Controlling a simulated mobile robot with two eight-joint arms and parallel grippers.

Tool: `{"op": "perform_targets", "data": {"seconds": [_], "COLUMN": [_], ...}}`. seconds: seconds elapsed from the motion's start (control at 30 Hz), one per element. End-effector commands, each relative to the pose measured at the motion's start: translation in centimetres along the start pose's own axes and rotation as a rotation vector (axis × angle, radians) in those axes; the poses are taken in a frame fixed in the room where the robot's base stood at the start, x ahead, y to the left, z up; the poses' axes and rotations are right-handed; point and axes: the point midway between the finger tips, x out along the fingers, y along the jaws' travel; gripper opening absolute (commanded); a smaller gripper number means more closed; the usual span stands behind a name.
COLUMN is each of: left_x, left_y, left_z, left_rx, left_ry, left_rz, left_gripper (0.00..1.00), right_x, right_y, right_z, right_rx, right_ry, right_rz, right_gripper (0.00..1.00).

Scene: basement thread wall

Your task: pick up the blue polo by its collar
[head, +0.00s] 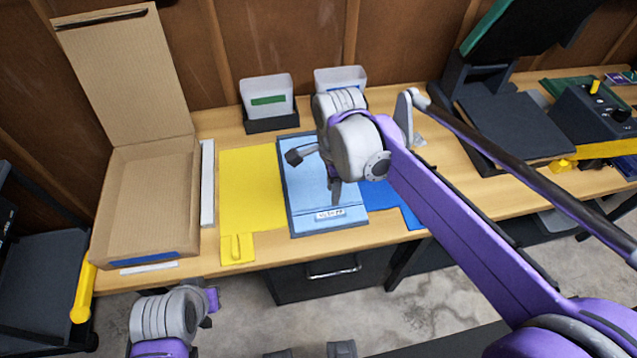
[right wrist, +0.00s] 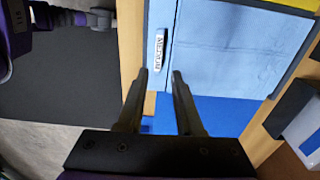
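The deep blue cloth, which I take for the blue polo, lies flat on the table at the right of the light-blue board; part of it shows past my right arm in the head view (head: 410,217). It also shows below the board in the right wrist view (right wrist: 230,112). Its collar cannot be made out. My right gripper (head: 314,174) is over the board, fingers apart and empty; the wrist view shows a clear gap between the tips (right wrist: 160,73). My left gripper (head: 208,306) is low at the front left, its fingers too hidden to judge.
The light-blue board (head: 300,190) has a dark rim and a white size label. A yellow cloth (head: 250,190) lies left of it, beside an open cardboard box (head: 150,195). Two white bins (head: 268,92) stand behind. A dark press (head: 505,115) stands at the right.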

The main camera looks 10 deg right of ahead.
Motion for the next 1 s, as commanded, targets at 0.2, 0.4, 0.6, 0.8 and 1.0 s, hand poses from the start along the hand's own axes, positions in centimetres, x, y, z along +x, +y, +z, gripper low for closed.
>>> {"op": "perform_targets", "data": {"seconds": [0.2,0.4,0.6,0.8,1.0], "left_x": [0.4,0.5,0.8,0.9,0.8], "left_y": [0.0,0.0,0.0,0.0,0.0], "left_z": [0.2,0.3,0.5,0.6,0.6], "left_rx": [0.0,0.0,0.0,0.0,0.0], "left_ry": [-0.001,-0.002,-0.003,-0.003,-0.003], "left_rz": [0.0,0.0,0.0,0.0,0.0], "left_gripper": [0.0,0.0,0.0,0.0,0.0], "right_x": [3.4,4.9,8.0,9.3,9.3], "right_y": [0.0,0.1,0.3,0.3,0.3], "right_z": [0.0,0.1,0.3,0.3,0.3], "right_rx": [-0.001,-0.002,-0.002,-0.002,-0.002], "right_ry": [0.0,0.0,0.0,0.001,0.001], "right_rz": [-0.001,-0.001,-0.002,-0.002,-0.003], "right_gripper": [0.35,0.35,0.35,0.35,0.31]}}
